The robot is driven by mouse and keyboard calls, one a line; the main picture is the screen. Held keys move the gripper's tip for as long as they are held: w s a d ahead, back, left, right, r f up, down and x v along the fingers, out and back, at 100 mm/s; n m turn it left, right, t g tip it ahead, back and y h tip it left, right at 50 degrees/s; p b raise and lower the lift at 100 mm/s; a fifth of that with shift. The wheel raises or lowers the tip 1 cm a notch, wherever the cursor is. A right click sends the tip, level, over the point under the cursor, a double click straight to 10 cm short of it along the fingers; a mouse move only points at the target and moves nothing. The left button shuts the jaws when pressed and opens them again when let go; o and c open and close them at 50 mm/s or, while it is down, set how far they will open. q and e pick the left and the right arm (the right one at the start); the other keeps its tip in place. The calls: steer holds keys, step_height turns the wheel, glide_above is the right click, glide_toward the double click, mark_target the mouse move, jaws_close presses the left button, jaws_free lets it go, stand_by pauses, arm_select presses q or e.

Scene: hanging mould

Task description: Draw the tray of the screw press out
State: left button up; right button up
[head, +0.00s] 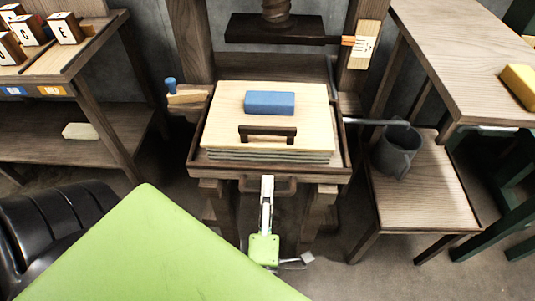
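The screw press stands in the middle of the head view, with its screw (276,12) and dark platen (272,29) at the top. Its dark-rimmed wooden tray (340,172) sits below and in front, bearing a stack of layers topped by a pale board (222,118). A bar handle (286,187) is on the tray's front edge. My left gripper (267,181) reaches up from below to the middle of this handle, its fingers seen edge-on. It overlaps the handle; whether its fingers are closed on it cannot be told. My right gripper is not in view.
A blue block (270,103) and dark handle (267,133) are on the board. A low table with a grey jug (396,149) stands at right, below a higher table (455,50). A shelf with letter blocks (65,28) is at left. Floor shows before the press.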

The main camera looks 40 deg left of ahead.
arm_select(q)
steer(key=v, duration=0.7)
steer(key=shift+s, duration=0.25)
steer(key=shift+w+d, duration=0.1)
steer(key=shift+d, duration=0.05)
